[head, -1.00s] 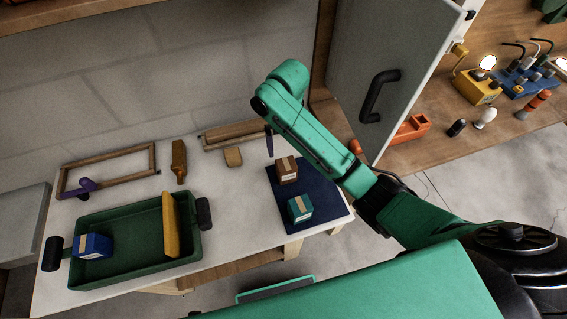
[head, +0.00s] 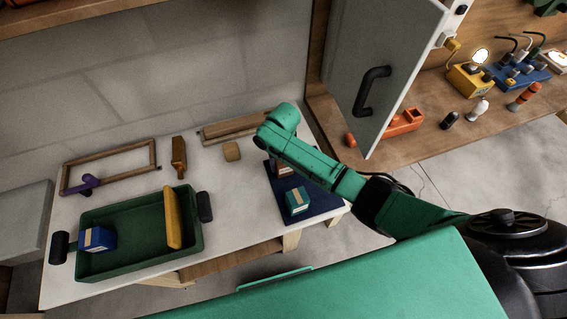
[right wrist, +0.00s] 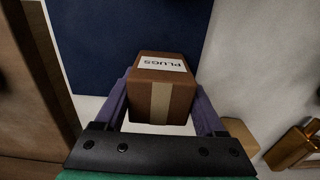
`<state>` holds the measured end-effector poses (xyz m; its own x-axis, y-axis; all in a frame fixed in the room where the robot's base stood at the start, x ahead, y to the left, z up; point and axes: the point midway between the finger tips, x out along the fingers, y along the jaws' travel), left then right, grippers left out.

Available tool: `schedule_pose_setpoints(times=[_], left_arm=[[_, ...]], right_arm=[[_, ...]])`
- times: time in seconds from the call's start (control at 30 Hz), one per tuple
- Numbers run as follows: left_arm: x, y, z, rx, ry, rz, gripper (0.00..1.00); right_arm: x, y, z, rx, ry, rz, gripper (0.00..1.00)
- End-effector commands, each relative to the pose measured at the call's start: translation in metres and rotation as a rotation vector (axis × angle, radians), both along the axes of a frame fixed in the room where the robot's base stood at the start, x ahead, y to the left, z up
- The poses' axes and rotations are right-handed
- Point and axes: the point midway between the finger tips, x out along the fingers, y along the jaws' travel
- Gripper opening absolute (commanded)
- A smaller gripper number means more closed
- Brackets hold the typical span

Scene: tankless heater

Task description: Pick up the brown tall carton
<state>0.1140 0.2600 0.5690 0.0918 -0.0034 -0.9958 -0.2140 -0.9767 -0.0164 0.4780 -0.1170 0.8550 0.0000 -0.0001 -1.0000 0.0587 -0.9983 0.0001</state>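The brown carton (head: 283,168) stands at the back of the dark blue mat (head: 322,208) on the table, mostly hidden behind my right arm in the head view. In the right wrist view the brown carton (right wrist: 162,95) shows a white label reading PLUGS and a tan tape strip. My right gripper (right wrist: 162,88) has its purple fingers on either side of the carton, close to its side faces. I cannot tell whether the fingers press on it. My left gripper is not in view.
A teal box (head: 297,201) stands on the mat in front of the carton. A green tray (head: 140,262) holds a blue box (head: 98,240) and a yellow panel (head: 173,218). A small wooden block (head: 232,151) and wooden frames lie behind. A grey cabinet door (head: 385,60) hangs open at right.

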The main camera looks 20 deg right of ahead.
Motion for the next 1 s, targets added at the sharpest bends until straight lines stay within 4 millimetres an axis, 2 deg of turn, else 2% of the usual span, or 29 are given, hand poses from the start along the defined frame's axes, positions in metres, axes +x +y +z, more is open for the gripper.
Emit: schedule_pose_setpoints(times=[0.03,0.07,0.33,0.47,0.57,0.77,0.8,0.87,0.9,1.0], left_arm=[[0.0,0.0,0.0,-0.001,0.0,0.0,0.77],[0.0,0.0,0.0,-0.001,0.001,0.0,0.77],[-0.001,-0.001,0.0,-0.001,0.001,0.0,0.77],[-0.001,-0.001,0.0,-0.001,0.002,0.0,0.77],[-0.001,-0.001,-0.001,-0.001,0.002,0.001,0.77],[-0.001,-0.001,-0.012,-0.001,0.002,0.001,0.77],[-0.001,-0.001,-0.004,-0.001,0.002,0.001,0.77],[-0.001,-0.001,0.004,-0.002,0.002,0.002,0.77],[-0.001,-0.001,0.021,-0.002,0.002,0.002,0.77],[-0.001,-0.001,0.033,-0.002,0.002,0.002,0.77]], right_arm=[[0.0,0.0,0.0,-0.001,0.0,0.0,0.23],[0.0,0.0,0.0,-0.001,0.0,0.0,0.13],[0.001,0.0,0.003,0.0,-0.002,0.0,0.13],[0.001,0.0,0.015,0.001,-0.003,0.0,0.13],[0.002,0.0,0.037,0.002,-0.006,0.0,0.13],[0.002,0.001,0.113,0.004,-0.009,0.001,0.13],[0.002,0.0,0.133,0.003,-0.009,0.001,0.13],[0.001,0.0,0.156,-0.001,-0.007,0.0,0.13],[0.002,-0.002,0.175,-0.005,-0.006,-0.001,0.13],[0.001,-0.002,0.193,-0.003,-0.003,0.0,0.13]])
